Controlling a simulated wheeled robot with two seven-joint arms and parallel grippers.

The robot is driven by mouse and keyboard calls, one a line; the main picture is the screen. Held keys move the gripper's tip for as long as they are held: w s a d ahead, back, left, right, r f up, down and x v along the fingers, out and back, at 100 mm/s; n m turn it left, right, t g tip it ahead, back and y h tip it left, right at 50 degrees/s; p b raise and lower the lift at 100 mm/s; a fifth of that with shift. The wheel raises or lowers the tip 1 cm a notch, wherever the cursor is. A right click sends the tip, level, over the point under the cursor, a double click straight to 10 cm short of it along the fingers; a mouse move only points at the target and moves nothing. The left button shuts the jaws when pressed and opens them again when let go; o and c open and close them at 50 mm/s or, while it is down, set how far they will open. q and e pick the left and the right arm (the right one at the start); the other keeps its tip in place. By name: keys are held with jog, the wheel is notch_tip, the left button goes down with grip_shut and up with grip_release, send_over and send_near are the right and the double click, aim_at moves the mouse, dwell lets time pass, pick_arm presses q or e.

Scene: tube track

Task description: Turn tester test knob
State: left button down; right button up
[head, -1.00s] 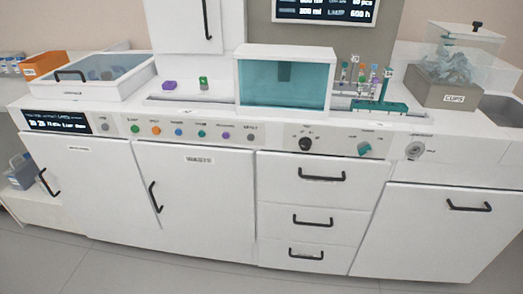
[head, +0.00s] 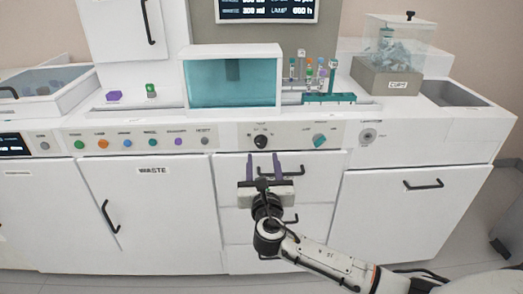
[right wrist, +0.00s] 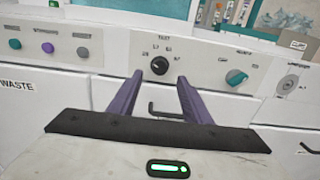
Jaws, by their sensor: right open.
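The black test knob (head: 260,141) sits on the white front panel below the teal-windowed tester box (head: 232,80). In the right wrist view the knob (right wrist: 159,65) is under the word TEST, ahead of and between my fingers. My right gripper (head: 263,158) is open and empty, with two purple fingers pointing up at the panel just below the knob. In the right wrist view the gripper (right wrist: 158,80) shows its fingers apart, and they do not appear to touch the knob. My left gripper is not in view.
A teal knob (head: 319,140) is to the right of the test knob. Several coloured buttons line the panel at left. A drawer handle (head: 280,171) is behind my right gripper. A teal rack (head: 328,97) with tubes stands on the counter.

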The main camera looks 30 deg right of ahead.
aim_at(261, 145)
jog(key=x, duration=0.7)
jog(key=shift+b, duration=0.4)
jog(key=shift+a+f, duration=0.1)
jog(key=c, duration=1)
